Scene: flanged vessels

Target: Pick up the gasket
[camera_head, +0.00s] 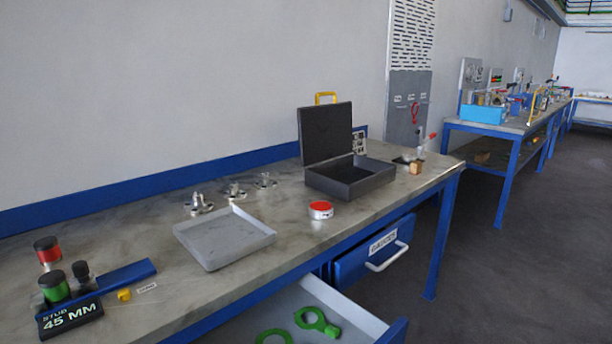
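Two flat green rings lie in an open light-grey drawer at the bottom of the view. The right green ring (332,328) has a round hole and a tab. The left green ring (262,334) is partly cut off by the frame edge. They look like the gasket, but I cannot tell for certain. Neither of my grippers is in view.
The grey workbench (150,222) carries a shallow grey tray (225,237), an open black case (345,178), a red-topped round tin (320,210) and several metal flanged parts (198,204). A labelled blue drawer (372,258) stands partly open. The bench's middle front has free room.

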